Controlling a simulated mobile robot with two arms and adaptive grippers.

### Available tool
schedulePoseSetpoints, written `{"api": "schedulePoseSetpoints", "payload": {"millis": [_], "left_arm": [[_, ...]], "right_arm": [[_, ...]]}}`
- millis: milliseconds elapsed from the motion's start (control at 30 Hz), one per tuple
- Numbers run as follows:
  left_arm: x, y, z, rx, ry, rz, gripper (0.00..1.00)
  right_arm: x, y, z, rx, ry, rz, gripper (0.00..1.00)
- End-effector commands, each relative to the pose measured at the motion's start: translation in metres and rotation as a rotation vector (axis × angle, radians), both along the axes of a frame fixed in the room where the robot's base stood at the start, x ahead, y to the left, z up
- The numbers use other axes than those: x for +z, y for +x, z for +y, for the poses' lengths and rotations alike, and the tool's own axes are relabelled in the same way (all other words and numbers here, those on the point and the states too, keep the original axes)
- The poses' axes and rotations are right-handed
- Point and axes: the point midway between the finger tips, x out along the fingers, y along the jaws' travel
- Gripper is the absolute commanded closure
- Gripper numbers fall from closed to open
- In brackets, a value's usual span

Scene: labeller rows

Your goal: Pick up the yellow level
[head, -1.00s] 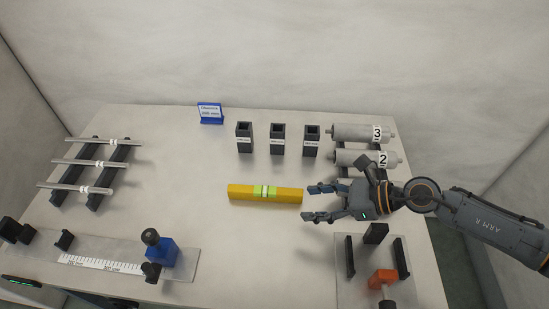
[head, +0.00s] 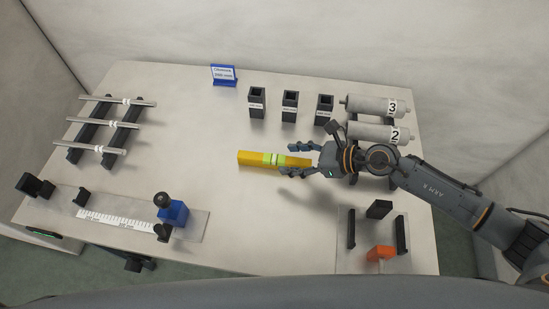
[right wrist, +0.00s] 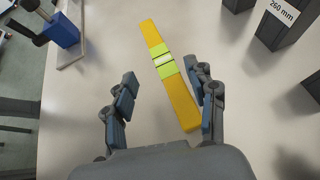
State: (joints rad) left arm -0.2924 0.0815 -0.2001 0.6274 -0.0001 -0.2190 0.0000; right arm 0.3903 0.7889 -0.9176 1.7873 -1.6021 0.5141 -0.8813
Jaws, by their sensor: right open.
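The yellow level (head: 258,158) is a long yellow bar with a light green middle, lying flat on the table. My right gripper (head: 290,160) is open at the level's right end, with its fingers on either side of that end in the head view. In the right wrist view the level (right wrist: 179,96) runs at a slant between the open fingers of my right gripper (right wrist: 165,92). Its near end lies close to the right finger; I cannot tell whether they touch. My left gripper is not in view.
Three dark square holders (head: 290,106) stand behind the level, with a blue sign (head: 223,75) to their left. Grey numbered rollers (head: 375,105) lie at the back right. A rack of rods (head: 109,124) is at left. A ruler fixture (head: 113,220) and an orange-part fixture (head: 379,254) are in front.

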Motion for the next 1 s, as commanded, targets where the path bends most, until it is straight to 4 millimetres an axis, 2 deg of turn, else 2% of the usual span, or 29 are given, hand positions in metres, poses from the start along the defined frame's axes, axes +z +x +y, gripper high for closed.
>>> {"api": "schedulePoseSetpoints", "payload": {"millis": [100, 333, 600, 633, 667, 900, 1000], "left_arm": [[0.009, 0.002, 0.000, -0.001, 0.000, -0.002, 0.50], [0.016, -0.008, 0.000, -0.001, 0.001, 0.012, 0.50], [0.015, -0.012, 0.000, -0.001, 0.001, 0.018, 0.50], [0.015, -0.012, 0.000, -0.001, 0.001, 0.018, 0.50], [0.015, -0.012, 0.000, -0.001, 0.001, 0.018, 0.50], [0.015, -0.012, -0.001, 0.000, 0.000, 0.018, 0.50], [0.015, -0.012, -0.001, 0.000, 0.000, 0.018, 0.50]], "right_arm": [[-0.006, 0.008, 0.012, 0.000, 0.003, 0.004, 0.44], [-0.022, 0.019, 0.032, 0.000, 0.004, 0.001, 0.44], [-0.026, 0.020, 0.034, 0.000, 0.001, 0.000, 0.44], [-0.026, 0.020, 0.034, 0.000, 0.001, 0.000, 0.46], [-0.026, 0.020, 0.034, 0.000, 0.001, 0.000, 0.52], [-0.026, 0.019, 0.034, 0.000, 0.001, 0.001, 1.00], [-0.025, 0.020, 0.034, 0.000, 0.002, 0.000, 1.00]]}}
